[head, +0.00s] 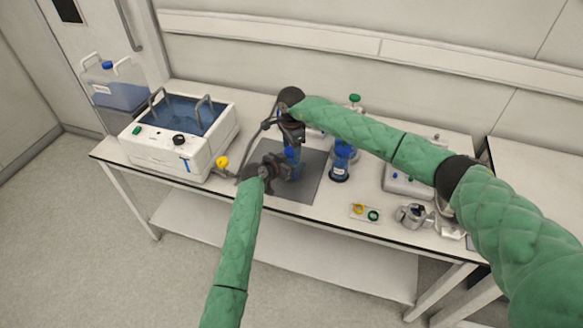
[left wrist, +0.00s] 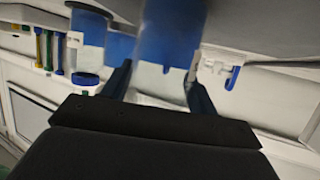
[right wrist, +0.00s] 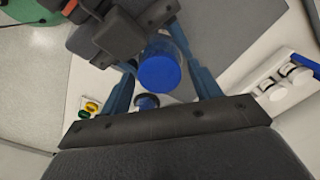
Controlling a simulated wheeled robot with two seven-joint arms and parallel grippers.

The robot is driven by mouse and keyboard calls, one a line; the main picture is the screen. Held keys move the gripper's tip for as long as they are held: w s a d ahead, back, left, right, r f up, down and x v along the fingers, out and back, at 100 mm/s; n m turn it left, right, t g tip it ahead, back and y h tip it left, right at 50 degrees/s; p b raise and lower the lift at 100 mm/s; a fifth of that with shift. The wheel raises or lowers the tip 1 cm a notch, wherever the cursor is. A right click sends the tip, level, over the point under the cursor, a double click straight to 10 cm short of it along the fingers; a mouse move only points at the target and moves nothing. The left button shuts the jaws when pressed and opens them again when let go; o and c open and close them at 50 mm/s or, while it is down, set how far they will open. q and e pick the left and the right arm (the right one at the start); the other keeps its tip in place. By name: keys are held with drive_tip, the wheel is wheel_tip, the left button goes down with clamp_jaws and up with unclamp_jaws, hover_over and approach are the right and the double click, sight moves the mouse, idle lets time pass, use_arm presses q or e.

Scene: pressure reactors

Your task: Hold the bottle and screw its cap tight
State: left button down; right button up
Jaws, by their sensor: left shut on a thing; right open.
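The bottle (head: 292,170) stands upright over the grey mat (head: 312,181), and its blue liquid shows in the left wrist view (left wrist: 168,45). My left gripper (head: 279,169) is shut around the bottle's body, one finger on each side in the left wrist view (left wrist: 160,80). The round blue cap (right wrist: 159,74) is seen from above, on top of the bottle. My right gripper (head: 292,140) is above it, pointing down. Its fingers (right wrist: 162,80) are open on either side of the cap, with gaps visible. The cap's thread is hidden.
A blue vessel with a dark base (head: 340,168) stands close right of the bottle. A white water bath (head: 183,140) is at left. A small tray with yellow and green caps (head: 366,213), a metal jug (head: 412,215) and a white device (head: 405,182) are at right.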

drive_tip(key=c, duration=1)
drive_tip(key=shift+m, duration=1.6)
drive_tip(key=o, duration=1.1)
drive_tip(key=shift+r, duration=2.25)
